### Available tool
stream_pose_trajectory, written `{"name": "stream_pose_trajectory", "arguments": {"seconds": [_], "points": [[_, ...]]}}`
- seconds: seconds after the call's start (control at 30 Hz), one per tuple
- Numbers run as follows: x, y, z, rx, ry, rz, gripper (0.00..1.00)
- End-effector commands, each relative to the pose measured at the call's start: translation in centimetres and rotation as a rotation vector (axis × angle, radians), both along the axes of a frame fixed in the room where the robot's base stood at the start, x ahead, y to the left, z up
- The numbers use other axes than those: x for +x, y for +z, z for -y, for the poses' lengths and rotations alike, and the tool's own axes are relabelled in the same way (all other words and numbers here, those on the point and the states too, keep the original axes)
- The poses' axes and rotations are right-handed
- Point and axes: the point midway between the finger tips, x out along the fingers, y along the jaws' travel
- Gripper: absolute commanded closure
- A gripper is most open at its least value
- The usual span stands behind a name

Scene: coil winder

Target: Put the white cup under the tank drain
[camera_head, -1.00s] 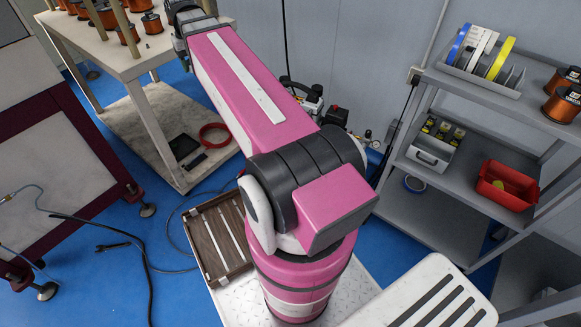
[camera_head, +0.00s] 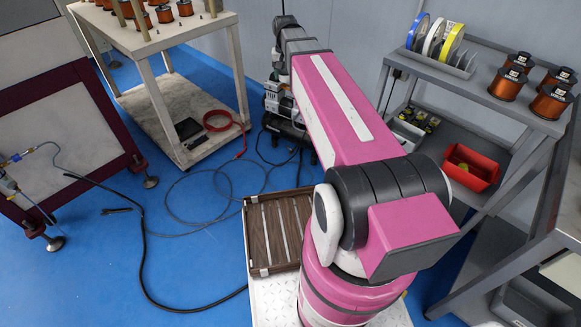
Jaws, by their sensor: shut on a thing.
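My pink arm reaches away from me toward the back wall. Its dark far end shows near the top middle, but my gripper is hidden beyond the arm and I cannot see its fingers. The white cup does not show in this view. A compressor-like machine (camera_head: 281,101) stands on the floor at the back, just left of my arm and partly covered by it. I cannot make out a tank drain on it.
A white table (camera_head: 137,40) with copper coils stands back left, a maroon-framed machine (camera_head: 97,75) at left. A grey shelf (camera_head: 500,95) with reels and a red bin (camera_head: 470,168) is at right. A black cable (camera_head: 142,245) and hoses cross the blue floor.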

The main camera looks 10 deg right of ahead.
Motion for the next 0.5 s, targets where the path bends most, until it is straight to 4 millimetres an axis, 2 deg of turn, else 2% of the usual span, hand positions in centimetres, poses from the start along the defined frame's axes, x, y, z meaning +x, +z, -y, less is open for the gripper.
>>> {"name": "stream_pose_trajectory", "arguments": {"seconds": [0.03, 0.1, 0.27, 0.5], "points": [[1.7, -1.9, -0.6, 0.0, -0.027, -0.005, 0.62], [3.1, -4.3, -1.3, 0.0, -0.072, -0.005, 0.62], [6.0, -10.0, -2.7, 0.0, -0.174, -0.004, 0.62], [9.4, -19.6, -5.2, -0.001, -0.327, -0.004, 0.62]]}}
